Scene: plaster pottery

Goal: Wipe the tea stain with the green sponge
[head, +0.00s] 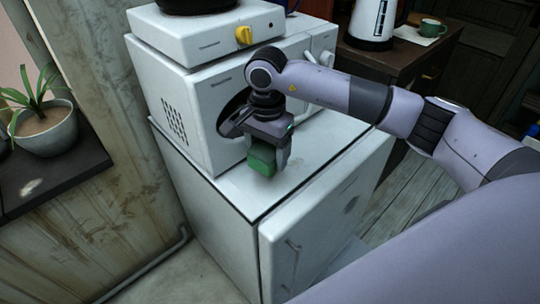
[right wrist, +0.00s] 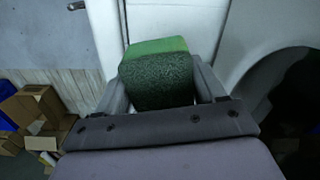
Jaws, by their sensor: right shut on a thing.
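The green sponge (head: 261,160) is held between the fingers of my right gripper (head: 268,154), in front of the white microwave and over the top of the white fridge (head: 317,155). In the head view I cannot tell whether the sponge touches the fridge top. The right wrist view also shows the sponge (right wrist: 157,80) between both fingers, with its lighter green side facing away. Any mark under the sponge is hidden. My left gripper is out of view.
The white microwave (head: 200,95) stands behind the gripper with a hot plate (head: 205,35) on it. A kettle (head: 374,22) and green cup (head: 430,28) stand on a brown cabinet. A potted plant (head: 45,128) is at left. Cardboard boxes (right wrist: 35,102) lie at lower left.

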